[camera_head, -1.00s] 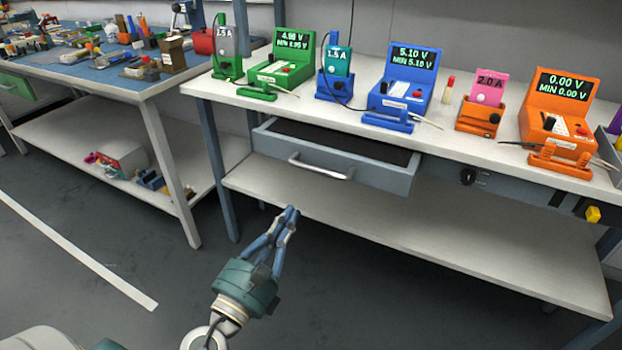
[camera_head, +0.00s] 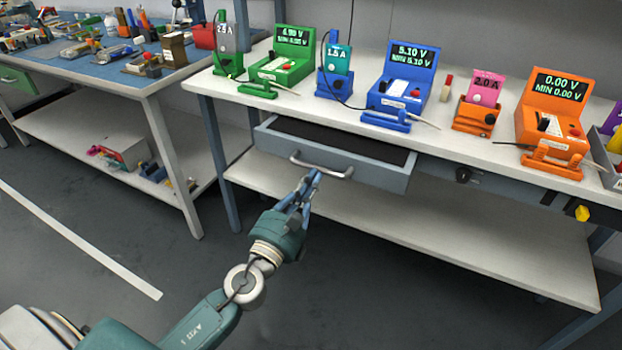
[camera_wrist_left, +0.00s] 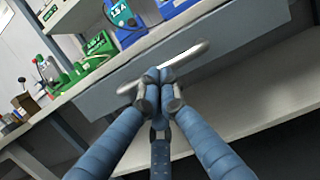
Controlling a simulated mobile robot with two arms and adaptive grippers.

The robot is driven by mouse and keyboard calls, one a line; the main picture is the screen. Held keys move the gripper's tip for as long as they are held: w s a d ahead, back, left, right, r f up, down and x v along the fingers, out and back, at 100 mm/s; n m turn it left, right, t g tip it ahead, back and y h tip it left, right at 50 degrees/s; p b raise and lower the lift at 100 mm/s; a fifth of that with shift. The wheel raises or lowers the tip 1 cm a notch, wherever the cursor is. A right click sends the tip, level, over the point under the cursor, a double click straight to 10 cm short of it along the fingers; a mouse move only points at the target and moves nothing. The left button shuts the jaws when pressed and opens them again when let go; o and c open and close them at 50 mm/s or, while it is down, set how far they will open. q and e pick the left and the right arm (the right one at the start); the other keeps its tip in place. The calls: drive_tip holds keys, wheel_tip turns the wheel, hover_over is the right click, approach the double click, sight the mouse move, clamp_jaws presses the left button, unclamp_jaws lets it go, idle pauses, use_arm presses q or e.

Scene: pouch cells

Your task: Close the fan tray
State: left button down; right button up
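The open tray under the bench is a grey drawer (camera_head: 370,168) with a dark inside, pulled out beneath the bench top. Its pale bar handle (camera_head: 320,168) runs along the front face. My left gripper (camera_head: 313,174) has its blue fingers closed together, with the tips at or just in front of the handle. In the left wrist view, the drawer front (camera_wrist_left: 235,45) fills the upper right and the handle (camera_wrist_left: 185,56) passes just beyond the joined fingertips (camera_wrist_left: 160,76). I cannot tell whether they touch it. Nothing shows between the fingers. My right gripper is out of view.
On the white bench top (camera_head: 330,108) stand a green meter (camera_head: 285,66), a blue meter (camera_head: 402,88) and an orange meter (camera_head: 553,122), with pouch holders between. A lower shelf (camera_head: 430,220) runs below the drawer. The floor in front is clear.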

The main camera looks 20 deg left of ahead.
sight(325, 163)
use_arm(q)
drive_tip(key=w, duration=0.8)
drive_tip(key=shift+w+d, duration=0.15)
drive_tip(key=shift+w, duration=1.2)
drive_tip(key=shift+r, duration=0.25)
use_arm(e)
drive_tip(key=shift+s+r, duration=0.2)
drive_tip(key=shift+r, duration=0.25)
